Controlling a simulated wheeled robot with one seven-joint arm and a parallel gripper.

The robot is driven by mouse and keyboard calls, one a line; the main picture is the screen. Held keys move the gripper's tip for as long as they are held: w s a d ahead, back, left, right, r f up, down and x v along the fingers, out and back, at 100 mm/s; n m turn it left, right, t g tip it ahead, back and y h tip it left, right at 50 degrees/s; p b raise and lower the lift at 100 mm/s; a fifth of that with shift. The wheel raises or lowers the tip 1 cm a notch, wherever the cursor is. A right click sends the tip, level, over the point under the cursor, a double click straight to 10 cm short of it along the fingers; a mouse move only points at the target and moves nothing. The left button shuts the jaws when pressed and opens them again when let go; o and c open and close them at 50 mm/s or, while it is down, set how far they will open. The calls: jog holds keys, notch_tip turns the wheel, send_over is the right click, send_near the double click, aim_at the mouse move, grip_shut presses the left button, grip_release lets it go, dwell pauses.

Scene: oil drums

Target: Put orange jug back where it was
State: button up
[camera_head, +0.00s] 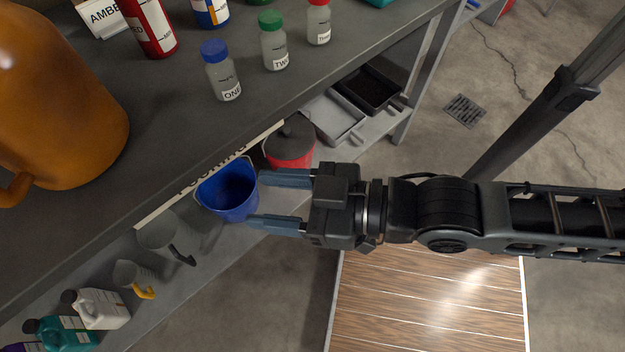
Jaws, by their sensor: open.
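A large orange jug (62,100) stands on the grey bench top at the upper left, partly cut off by the picture's left edge. Its handle or spout shows at its lower left. My gripper (254,202) is open, with its two fingers pointing left, to the right of the jug and apart from it. The fingers are at a blue bucket (230,192) on the lower shelf, one near its rim and one near its lower side. I cannot tell whether they touch it. Nothing is seen held between the fingers.
Small bottles with blue (221,72), green (273,42) and red (318,22) caps stand on the bench top (180,120). The lower shelf holds a red bucket (290,150), trays (335,115), grey measuring jugs (165,232) and a white canister (100,308). Floor at the right is clear around a drain.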

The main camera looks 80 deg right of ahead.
jog(key=s+d+r+g, duration=0.1)
jog(key=s+d, duration=0.1)
jog(key=s, duration=0.6)
jog(key=shift+s+d+r+h, duration=0.2)
jog(key=shift+s+h, duration=0.1)
jog(key=shift+s, duration=0.1)
